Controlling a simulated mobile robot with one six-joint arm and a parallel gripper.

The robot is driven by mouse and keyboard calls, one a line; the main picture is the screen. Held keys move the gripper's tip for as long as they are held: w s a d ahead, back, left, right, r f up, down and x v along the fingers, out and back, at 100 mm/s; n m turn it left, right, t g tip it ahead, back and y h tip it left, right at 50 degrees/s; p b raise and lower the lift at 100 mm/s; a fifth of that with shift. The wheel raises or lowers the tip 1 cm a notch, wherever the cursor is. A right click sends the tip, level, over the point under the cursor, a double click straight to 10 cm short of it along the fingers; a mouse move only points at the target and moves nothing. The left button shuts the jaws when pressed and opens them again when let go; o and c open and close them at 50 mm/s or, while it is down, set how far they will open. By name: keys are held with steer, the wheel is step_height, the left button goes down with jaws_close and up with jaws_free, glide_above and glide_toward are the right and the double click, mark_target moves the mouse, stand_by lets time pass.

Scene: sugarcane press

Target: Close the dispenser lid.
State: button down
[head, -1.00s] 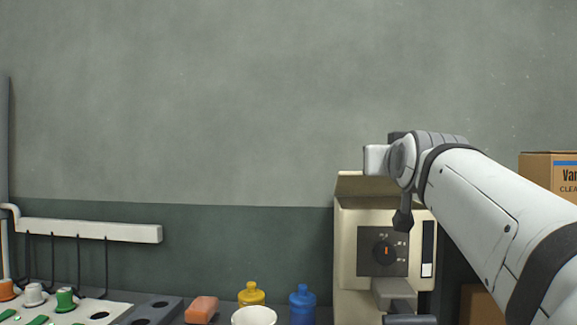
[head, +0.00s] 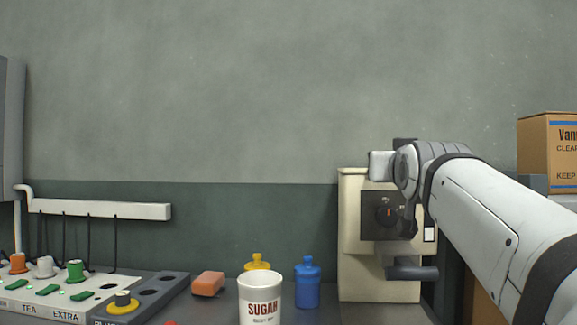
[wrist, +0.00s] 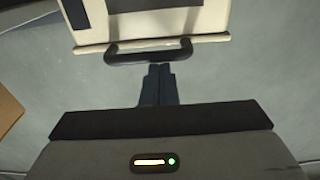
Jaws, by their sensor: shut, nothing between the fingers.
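The dispenser (head: 350,240) is a cream box against the wall at right in the head view. Its front has a dark dial panel (head: 380,216) and a dark handle (head: 411,272) lower down. Its top edge looks flat in the head view, with no raised flap visible; my wrist hides part of it. My gripper (head: 409,222) points down in front of the dial panel. In the wrist view my gripper (wrist: 157,74) is shut and empty, its tips close to a dark bar handle (wrist: 165,50) on a cream edge. I cannot tell whether they touch.
A white sugar cup (head: 261,300), a yellow bottle (head: 257,262), a blue bottle (head: 307,284) and an orange sponge (head: 208,284) stand left of the dispenser. A capsule rack (head: 60,304) is at far left. A cardboard box (head: 550,150) is at right.

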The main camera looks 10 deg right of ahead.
steer(key=shift+w+d+f, duration=0.1)
steer(key=shift+w+f, duration=0.05)
steer(key=shift+f, duration=0.4)
steer(key=shift+w+f, duration=0.15)
steer(key=shift+f, duration=0.35)
step_height(320, 180, up, 12)
steer(key=p, duration=0.5)
steer(key=shift+s, duration=0.3)
